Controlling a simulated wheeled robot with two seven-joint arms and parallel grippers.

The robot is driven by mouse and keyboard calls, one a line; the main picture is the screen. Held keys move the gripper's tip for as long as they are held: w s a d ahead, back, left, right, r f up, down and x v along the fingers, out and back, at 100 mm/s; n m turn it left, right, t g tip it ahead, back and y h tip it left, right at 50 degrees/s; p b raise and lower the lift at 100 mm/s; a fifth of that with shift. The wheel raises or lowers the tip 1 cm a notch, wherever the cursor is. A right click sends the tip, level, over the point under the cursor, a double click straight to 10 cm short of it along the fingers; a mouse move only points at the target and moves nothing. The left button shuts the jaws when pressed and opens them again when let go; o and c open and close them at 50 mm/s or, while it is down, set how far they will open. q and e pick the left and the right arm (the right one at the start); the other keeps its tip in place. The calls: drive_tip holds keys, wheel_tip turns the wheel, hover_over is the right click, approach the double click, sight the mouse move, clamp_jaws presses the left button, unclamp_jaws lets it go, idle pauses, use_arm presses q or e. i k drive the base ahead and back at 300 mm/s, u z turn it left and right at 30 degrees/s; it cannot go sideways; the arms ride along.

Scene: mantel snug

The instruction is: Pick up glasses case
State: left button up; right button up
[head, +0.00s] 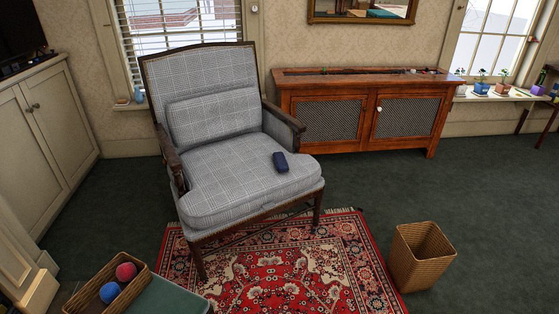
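A small dark navy glasses case (281,162) lies on the seat of the grey checked armchair (222,200), right of the seat's middle and near the right arm of the chair. Nothing covers it. Neither of my grippers shows in the head view.
A red patterned rug (300,270) lies under and before the chair. A wicker bin (421,257) stands at the right. A basket with red and blue balls (112,290) sits at the lower left. A wooden cabinet (363,108) stands behind.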

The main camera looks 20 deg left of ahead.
sight(281, 162)
drive_tip(key=i, duration=2.75)
drive_tip(key=u, duration=2.4)
